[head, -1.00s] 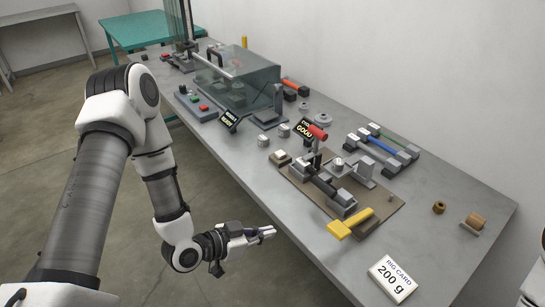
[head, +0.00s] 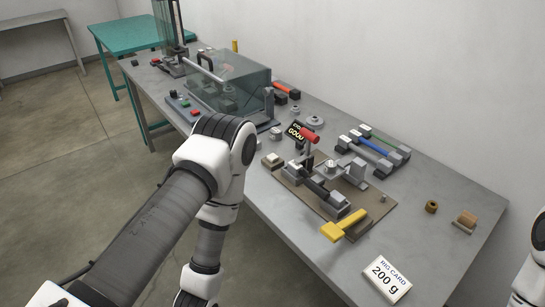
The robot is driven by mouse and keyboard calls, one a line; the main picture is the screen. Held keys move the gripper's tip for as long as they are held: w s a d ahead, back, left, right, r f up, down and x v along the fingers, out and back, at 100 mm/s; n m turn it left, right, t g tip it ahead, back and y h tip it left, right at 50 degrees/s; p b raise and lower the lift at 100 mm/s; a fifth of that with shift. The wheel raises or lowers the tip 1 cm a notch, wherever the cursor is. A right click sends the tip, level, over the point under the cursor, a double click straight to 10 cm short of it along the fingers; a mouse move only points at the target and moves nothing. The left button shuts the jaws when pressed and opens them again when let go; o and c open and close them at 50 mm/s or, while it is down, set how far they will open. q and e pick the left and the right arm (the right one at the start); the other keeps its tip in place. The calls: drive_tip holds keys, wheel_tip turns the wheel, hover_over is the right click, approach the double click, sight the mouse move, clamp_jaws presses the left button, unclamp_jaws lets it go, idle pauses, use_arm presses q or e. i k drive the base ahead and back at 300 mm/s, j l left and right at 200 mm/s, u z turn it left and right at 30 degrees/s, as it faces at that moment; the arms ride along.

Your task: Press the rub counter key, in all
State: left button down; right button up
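A rub rig with a red-knobbed lever stands on a brown base plate (head: 376,215) on the grey bench. A small black counter display (head: 295,132) with pale characters stands behind it, partly hidden by the red knob (head: 309,136). A small block with a pale top (head: 272,160) sits at the plate's left corner; I cannot tell whether it is the counter key. My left arm reaches in from the lower left and bends down in front of the bench; its gripper is out of view. Only a white part of my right arm shows at the right edge, without its gripper.
A clear-covered machine (head: 232,80) and a button box (head: 187,108) stand farther left. A yellow-handled tool (head: 345,225) lies at the plate's front. A "RIG CARD 200 g" (head: 387,278) lies near the bench's front edge. Coloured cable samples (head: 375,146) lie behind the rig.

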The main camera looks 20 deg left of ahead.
sight(271, 158)
drive_tip(key=i+j+z, duration=0.2)
drive_tip(key=j, duration=0.35)
drive_tip(key=i+j+z, duration=0.2)
drive_tip(key=j, duration=0.4)
drive_tip(key=j+z, duration=0.25)
drive_tip(key=j, duration=0.35)
drive_tip(key=i+j+z, duration=0.2)
drive_tip(key=j, duration=0.4)
drive_tip(key=k, duration=0.1)
